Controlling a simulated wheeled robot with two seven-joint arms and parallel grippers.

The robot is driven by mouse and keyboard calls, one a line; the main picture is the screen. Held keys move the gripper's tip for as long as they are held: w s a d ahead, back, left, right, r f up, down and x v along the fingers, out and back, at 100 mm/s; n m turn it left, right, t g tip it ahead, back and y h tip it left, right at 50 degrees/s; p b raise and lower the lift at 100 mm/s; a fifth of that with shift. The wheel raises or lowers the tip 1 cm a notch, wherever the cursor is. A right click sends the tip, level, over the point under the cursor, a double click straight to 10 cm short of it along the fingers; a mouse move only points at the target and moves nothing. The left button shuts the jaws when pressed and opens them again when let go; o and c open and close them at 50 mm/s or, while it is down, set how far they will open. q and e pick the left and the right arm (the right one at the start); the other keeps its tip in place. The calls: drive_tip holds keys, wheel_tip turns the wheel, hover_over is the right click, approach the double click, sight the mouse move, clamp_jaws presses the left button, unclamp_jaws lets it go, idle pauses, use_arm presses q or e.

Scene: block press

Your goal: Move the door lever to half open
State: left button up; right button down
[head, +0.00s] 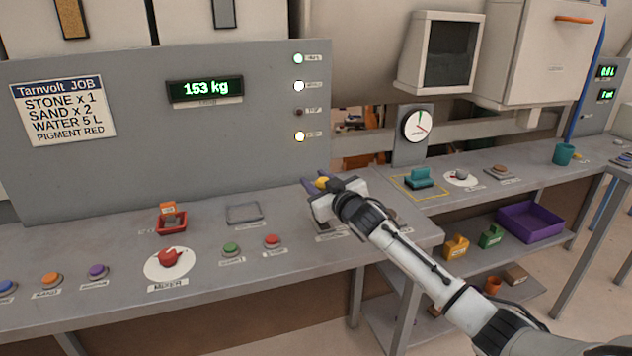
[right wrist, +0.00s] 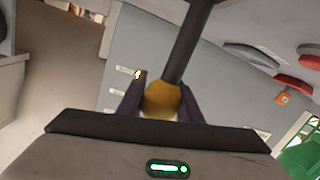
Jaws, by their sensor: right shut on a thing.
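The door lever shows as a yellow ball knob (head: 323,183) at the right end of the grey bench, close to the panel. In the right wrist view, the yellow knob (right wrist: 161,101) sits on a dark rod (right wrist: 190,45). My right gripper (head: 318,186) is shut on the knob, with one dark finger on each side of it. The gripper and wrist hide the lever's base and most of its rod in the head view, so its angle is hard to tell. My left gripper is not in view.
The upright grey panel (head: 120,185) with the 153 kg display (head: 205,90) stands just behind the gripper. A red button (head: 272,241), a green button (head: 231,248) and the red mixer knob (head: 171,257) are to its left. A teal-handled control (head: 418,178) is to the right.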

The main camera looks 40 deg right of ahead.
drive_tip(key=shift+s+f, duration=0.1)
drive_tip(key=shift+f, duration=0.6)
drive_tip(key=c, duration=1.7)
unclamp_jaws()
drive_tip(key=o, duration=0.4)
drive_tip(key=shift+f, duration=0.1)
drive_tip(key=shift+w, duration=0.2)
drive_tip(key=shift+s+r, duration=0.1)
drive_tip(key=shift+r, duration=0.15)
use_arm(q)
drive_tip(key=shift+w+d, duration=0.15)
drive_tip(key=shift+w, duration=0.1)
use_arm(e)
drive_tip(key=v, duration=1)
drive_tip(key=shift+s+r, duration=0.1)
